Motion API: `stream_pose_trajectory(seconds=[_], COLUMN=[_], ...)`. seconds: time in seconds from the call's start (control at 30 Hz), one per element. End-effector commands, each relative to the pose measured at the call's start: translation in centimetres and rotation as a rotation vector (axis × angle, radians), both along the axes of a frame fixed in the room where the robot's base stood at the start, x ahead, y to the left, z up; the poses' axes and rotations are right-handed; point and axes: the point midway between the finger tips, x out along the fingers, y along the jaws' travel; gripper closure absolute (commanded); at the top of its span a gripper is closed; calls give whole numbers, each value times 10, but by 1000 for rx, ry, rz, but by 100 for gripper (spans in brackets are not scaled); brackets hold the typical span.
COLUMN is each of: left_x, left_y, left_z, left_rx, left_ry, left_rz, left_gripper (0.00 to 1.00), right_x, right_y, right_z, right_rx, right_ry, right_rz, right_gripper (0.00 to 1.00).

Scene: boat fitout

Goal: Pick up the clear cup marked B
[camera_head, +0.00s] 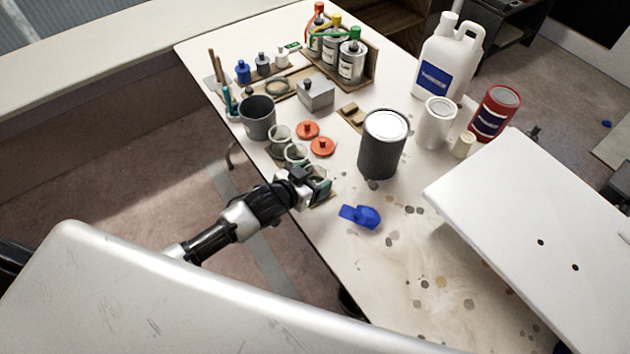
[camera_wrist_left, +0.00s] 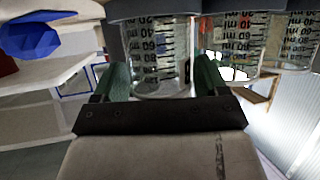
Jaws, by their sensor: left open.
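Three clear cups with black ml scales stand in a row near the table's left edge: a far cup (camera_head: 279,138), a middle cup (camera_head: 296,154) and a near cup (camera_head: 318,171). My left gripper (camera_head: 314,188) is at the near cup and partly hides it. In the left wrist view its green fingers (camera_wrist_left: 160,78) are open, one on each side of a clear cup (camera_wrist_left: 150,50). I cannot tell whether they touch it. Another cup (camera_wrist_left: 232,48) stands close beside it. No letter B is readable on any cup. My right gripper is not in view.
Two orange lids (camera_head: 322,146) lie beside the cups. A dark grey can (camera_head: 382,150) and a blue object (camera_head: 361,216) are to the right of the gripper. A grey pot (camera_head: 257,120) stands behind the cups. A white panel (camera_head: 530,210) covers the right side.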

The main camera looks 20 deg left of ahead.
Motion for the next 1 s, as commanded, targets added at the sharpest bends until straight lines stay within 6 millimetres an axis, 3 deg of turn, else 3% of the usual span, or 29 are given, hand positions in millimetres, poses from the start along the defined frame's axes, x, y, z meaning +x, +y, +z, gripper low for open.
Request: stream_pose_trajectory(seconds=[0.3, 0.53, 0.83, 1.0], left_x=[5, 5, 5, 5], left_y=[-3, -2, -2, -2], left_z=[-3, -3, 0, 15], left_rx=[-1, 0, 0, -1], left_ry=[-1, 0, -1, -3], left_rz=[-1, -1, 0, -1], left_gripper=[28, 62, 63, 63], right_x=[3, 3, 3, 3], right_y=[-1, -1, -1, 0], right_z=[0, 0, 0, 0], right_rx=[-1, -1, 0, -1], right_ry=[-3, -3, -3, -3], right_rz=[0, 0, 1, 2], right_gripper=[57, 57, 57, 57])
